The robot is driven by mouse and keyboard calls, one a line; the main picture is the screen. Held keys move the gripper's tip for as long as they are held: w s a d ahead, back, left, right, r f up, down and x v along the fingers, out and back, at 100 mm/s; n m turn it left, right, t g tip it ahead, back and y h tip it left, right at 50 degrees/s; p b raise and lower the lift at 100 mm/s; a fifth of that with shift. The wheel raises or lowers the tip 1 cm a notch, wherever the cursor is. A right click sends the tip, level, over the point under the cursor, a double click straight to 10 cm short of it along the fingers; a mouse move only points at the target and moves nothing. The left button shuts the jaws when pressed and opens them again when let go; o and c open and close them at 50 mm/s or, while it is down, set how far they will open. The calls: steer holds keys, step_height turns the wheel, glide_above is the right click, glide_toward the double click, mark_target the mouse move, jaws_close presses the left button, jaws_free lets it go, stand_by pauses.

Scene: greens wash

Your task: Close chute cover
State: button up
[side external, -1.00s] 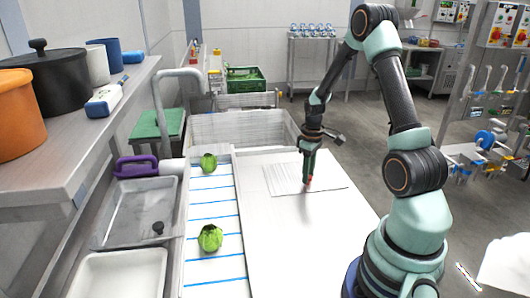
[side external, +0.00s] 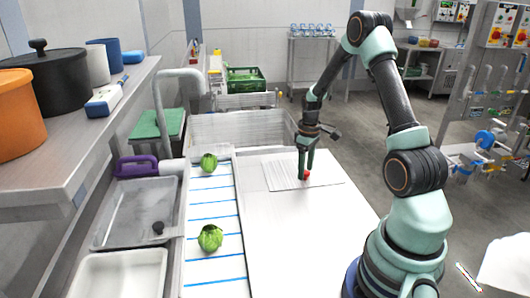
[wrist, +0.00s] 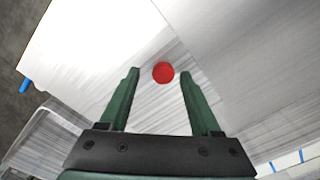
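The chute cover appears to be the flat, finely ridged pale plate (side external: 283,175) on the white worktop, with a small red knob (side external: 307,174) near its front edge. My gripper (side external: 305,173) points down at the knob from above. In the wrist view the plate's streaked surface (wrist: 155,112) lies below, and the red knob (wrist: 163,72) shows between the two green fingertips. The fingers of my gripper (wrist: 159,74) are apart, with a gap on both sides of the knob. I cannot tell whether the tips are level with the knob.
Two green heads (side external: 209,238) lie on the blue-striped belt (side external: 214,211) left of the worktop (side external: 280,230). A grey basin (side external: 230,130) stands behind. A tap pipe (side external: 159,115) and shelf with pots (side external: 45,85) stand left. The front of the worktop is clear.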

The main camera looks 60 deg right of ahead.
step_height(320, 180, up, 12)
stand_by(0.5)
steer(key=w+a+r+t+h, duration=0.1)
steer(key=a+r, duration=0.3)
steer(key=a, duration=0.3)
steer(key=a+r+t, duration=0.2)
steer(key=a+r, duration=0.3)
steer(key=a, duration=0.3)
steer(key=s+a+r+t, duration=0.1)
steer(key=s+a, duration=0.1)
steer(key=a, duration=0.4)
steer(key=s+a+r+t+y, duration=0.1)
steer(key=s+a, duration=0.2)
steer(key=a, duration=0.3)
steer(key=shift+s+a+t, duration=0.3)
steer(key=shift+s, duration=0.05)
